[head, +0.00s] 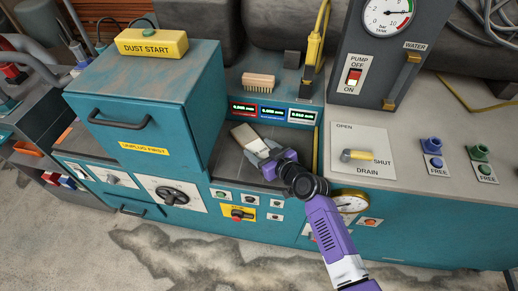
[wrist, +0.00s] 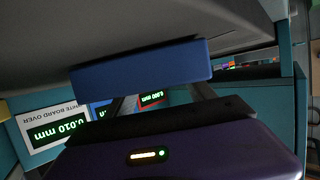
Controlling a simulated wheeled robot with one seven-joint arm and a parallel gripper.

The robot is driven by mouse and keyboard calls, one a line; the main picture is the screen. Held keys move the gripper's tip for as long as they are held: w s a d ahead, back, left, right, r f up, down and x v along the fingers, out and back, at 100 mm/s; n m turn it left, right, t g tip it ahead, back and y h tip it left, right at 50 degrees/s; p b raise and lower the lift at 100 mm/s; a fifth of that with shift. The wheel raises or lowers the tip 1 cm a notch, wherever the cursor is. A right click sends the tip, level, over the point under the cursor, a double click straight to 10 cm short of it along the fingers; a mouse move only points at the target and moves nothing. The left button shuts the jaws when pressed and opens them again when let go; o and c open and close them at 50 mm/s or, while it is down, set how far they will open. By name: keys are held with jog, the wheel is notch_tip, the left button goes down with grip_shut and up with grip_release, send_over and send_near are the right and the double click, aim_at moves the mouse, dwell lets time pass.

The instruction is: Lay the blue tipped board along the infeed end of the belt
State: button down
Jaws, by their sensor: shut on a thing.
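My gripper (head: 262,156) is shut on a pale flat board (head: 247,136) in the recess of the teal machine. The board sticks out past the fingers, toward the upper left in the head view. In the wrist view a blue end face (wrist: 140,75) of the board lies across the fingers. That blue end is hidden in the head view. The board is low over the dark flat surface (head: 283,178) of the recess, probably the belt. I cannot tell whether it touches. The wrist view is upside down, with a dark grey surface (wrist: 150,30) beyond the board.
Several lit readouts (head: 273,113) stand behind the recess. A teal cabinet (head: 150,95) walls its left side, and a grey counter (head: 430,145) with a drain lever lies to the right. A brush (head: 259,80) rests on the ledge behind. Knobs and buttons line the front.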

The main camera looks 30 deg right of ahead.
jog(key=shift+f, duration=0.15)
jog(key=shift+c, duration=1.6)
grip_release()
